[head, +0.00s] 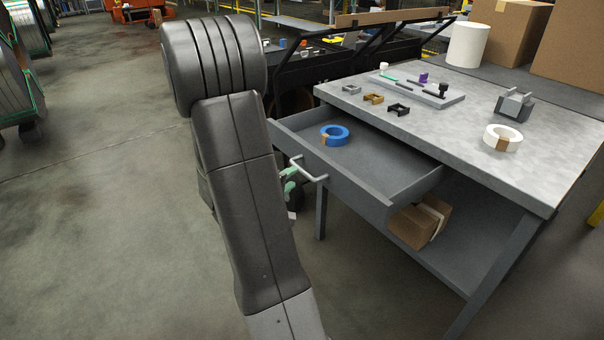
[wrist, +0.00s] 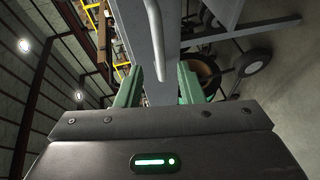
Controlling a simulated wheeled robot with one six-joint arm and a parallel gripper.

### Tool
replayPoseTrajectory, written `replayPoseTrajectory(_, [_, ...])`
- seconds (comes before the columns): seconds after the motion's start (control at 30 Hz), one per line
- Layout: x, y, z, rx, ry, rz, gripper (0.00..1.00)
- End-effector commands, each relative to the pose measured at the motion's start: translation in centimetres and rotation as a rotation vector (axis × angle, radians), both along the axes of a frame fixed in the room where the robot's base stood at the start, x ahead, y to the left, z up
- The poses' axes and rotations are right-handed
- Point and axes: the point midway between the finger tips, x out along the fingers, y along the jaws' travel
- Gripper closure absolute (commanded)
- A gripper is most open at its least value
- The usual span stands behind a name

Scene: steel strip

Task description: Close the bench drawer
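The grey bench drawer (head: 368,183) stands pulled out from the bench (head: 558,170) in the head view. A roll of blue tape (head: 335,135) lies inside it. Its front carries a light bar handle (head: 312,173), which also shows in the wrist view (wrist: 155,40). My gripper (head: 289,182) has green fingers and is at the drawer front, close by the handle; my own arm partly hides it. In the wrist view my gripper (wrist: 160,78) is open, with the handle's bar lined up with the gap between the fingertips. I cannot tell whether they touch it.
The bench top holds a grey tray (head: 425,93) with small parts, several brackets, a roll of white tape (head: 502,138) and a grey block (head: 514,104). A cardboard box (head: 420,223) sits on the lower shelf.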

Motion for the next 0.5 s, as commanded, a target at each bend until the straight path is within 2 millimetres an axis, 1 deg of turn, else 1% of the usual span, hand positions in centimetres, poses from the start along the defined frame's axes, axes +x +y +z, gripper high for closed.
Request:
replayPoseTrajectory(0.03, [0.9, -0.7, -0.4, -0.001, 0.000, -0.004, 0.66])
replayPoseTrajectory(0.2, [3.5, -2.3, -0.9, 0.000, -0.001, -0.003, 0.66])
replayPoseTrajectory(0.33, [4.9, -3.0, -1.2, 0.001, 0.000, -0.002, 0.66])
replayPoseTrajectory(0.5, [5.7, -3.5, -1.3, 0.000, 0.000, 0.001, 0.66])
